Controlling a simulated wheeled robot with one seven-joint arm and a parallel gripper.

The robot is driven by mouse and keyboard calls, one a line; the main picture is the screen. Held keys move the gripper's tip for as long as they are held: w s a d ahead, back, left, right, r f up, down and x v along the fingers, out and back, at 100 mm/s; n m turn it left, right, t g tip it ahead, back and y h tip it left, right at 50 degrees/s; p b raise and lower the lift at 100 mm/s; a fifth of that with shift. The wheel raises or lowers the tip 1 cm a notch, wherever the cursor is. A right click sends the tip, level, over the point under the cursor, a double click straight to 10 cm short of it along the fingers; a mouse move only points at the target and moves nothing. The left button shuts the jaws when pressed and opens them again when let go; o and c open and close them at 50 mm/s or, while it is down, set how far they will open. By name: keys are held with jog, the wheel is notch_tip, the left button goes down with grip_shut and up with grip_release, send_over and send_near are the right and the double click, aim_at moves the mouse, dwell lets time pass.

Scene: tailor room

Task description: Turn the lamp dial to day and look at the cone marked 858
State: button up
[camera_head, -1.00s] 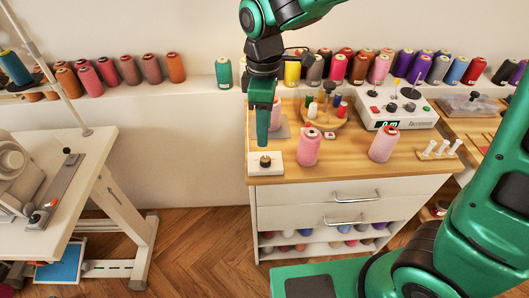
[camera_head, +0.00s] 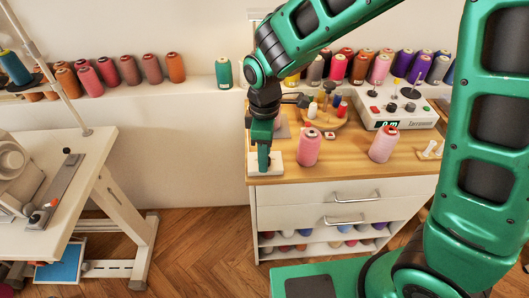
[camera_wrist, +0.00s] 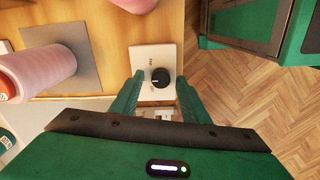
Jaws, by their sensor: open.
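The lamp dial (camera_wrist: 160,77) is a round black knob on a white plate (camera_wrist: 151,58) at the front left corner of the cabinet top. My gripper (camera_wrist: 160,84) is open, with one finger on each side of the dial. In the head view my gripper (camera_head: 264,165) hides the dial. The marks on the plate are too small to read. Pink thread cones stand on the cabinet top, a middle one (camera_head: 309,147) and a right one (camera_head: 383,144). No number is readable on any cone.
A white control box with a green display (camera_head: 388,125) stands at the back right. A round wooden stand (camera_head: 327,117) holds small spools. Many coloured cones line the wall ledge (camera_head: 196,92). A sewing table (camera_head: 75,190) is at the left. The floor between is clear.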

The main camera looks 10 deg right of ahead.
jog(key=c, duration=1.1)
jog(key=shift+o, duration=0.2)
jog(key=shift+w, duration=0.1)
jog(key=m, duration=0.5)
jog(key=shift+w+r+m, duration=0.1)
jog(key=shift+m, duration=0.2)
jog(key=shift+w+m, duration=0.1)
jog(key=shift+m, duration=2.5)
jog(key=o, duration=0.9)
jog(key=shift+o, duration=0.8)
